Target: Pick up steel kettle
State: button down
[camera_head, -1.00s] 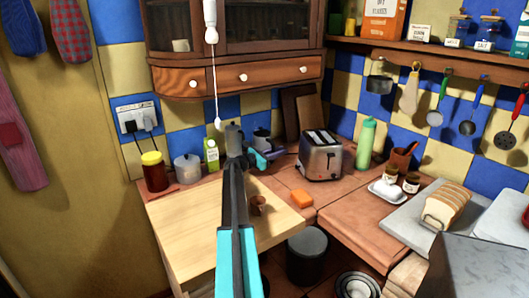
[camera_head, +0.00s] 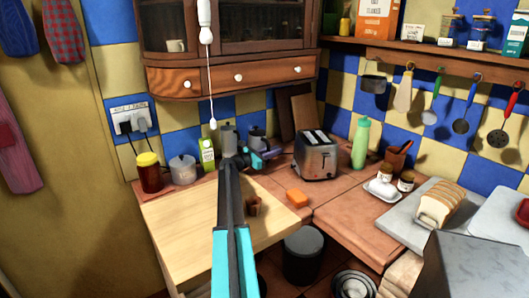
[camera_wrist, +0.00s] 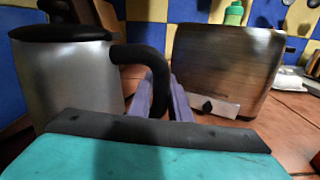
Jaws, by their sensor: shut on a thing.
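The steel kettle (camera_wrist: 75,85) fills the left of the wrist view, with a grey metal body, a black lid and a black curved handle on its right side. In the head view the kettle (camera_head: 257,136) is small and partly hidden behind my gripper. My gripper (camera_wrist: 168,98) has its purple fingers shut on the lower part of the black handle. In the head view my gripper (camera_head: 267,154) is at the back of the counter, left of the toaster. The kettle looks upright. Its base is hidden, so I cannot tell whether it touches the counter.
The toaster (camera_head: 316,158) stands close on the right. A grey pot (camera_head: 229,140), a green carton (camera_head: 207,154), a lidded metal canister (camera_head: 183,170) and a yellow-lidded jar (camera_head: 149,173) stand to the left. Wooden boards (camera_head: 304,112) lean behind. A hanging cord (camera_head: 210,85) dangles above.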

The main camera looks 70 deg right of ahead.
jog(key=shift+r, duration=0.3)
jog(key=s+a+r+b, duration=0.1)
jog(key=s+a+r, duration=0.1)
jog(key=a, duration=0.5)
jog(key=s+a+r+b, duration=0.1)
jog(key=s+a+r, duration=0.1)
jog(key=a, duration=0.5)
jog(key=shift+s+a+r+b, duration=0.2)
jog(key=shift+s+a+b, duration=0.1)
jog(key=shift+s, duration=0.55)
dwell(1.1)
jog(key=shift+a, duration=0.15)
dwell(0.9)
